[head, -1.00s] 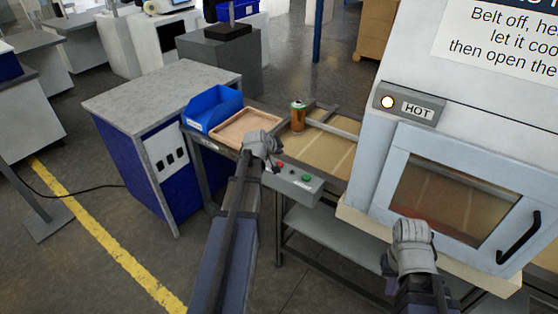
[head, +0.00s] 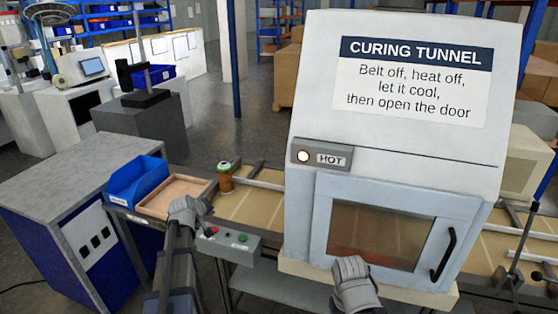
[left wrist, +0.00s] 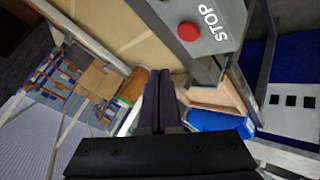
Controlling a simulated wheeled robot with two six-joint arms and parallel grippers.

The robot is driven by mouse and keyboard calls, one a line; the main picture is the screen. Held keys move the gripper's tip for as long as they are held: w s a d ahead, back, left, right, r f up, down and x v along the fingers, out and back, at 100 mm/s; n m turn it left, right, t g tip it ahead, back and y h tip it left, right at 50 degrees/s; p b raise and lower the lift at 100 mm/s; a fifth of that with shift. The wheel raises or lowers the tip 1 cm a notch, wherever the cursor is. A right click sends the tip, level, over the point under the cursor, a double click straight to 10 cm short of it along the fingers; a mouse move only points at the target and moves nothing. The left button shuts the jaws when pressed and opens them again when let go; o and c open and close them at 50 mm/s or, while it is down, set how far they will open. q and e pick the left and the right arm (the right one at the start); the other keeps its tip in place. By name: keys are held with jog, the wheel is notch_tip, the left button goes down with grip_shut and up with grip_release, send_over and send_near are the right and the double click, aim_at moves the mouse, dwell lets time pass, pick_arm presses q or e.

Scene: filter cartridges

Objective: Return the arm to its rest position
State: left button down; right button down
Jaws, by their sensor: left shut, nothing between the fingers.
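My left gripper (head: 190,208) is shut and empty. A brown filter cartridge (head: 225,180) with a green top stands upright on the belt, apart from both grippers.
The curing tunnel (head: 312,110) stands at the right with its door (head: 380,232) closed and its HOT lamp (head: 303,156) lit. A blue bin (head: 135,182) and the wooden tray (head: 172,196) are at the left, by a grey-topped cabinet (head: 70,170).

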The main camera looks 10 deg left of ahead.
pick_arm(q)
jog(key=d+m, duration=0.1)
jog(key=d, duration=0.2)
jog(key=s+d+f+g+h, duration=0.1)
jog(key=d, duration=0.2)
jog(key=d+f+m, duration=0.1)
jog(key=d, duration=0.3)
jog(key=shift+s+m+g, duration=0.3)
jog(key=shift+s, duration=0.1)
jog(key=s+d+f+m+g+h, duration=0.1)
jog(key=s+d+f+m+g, duration=0.15)
jog(key=s+d, duration=0.55)
jog(key=s+d+f+m+g, duration=0.2)
jog(key=s+d+m+g, duration=0.15)
jog(key=d, duration=0.85)
jog(key=s+d+m+g+y, duration=0.2)
jog(key=s+d+m, duration=0.3)
jog(key=s, duration=0.8)
jog(key=shift+d+m, duration=0.3)
jog(key=shift+d, duration=0.55)
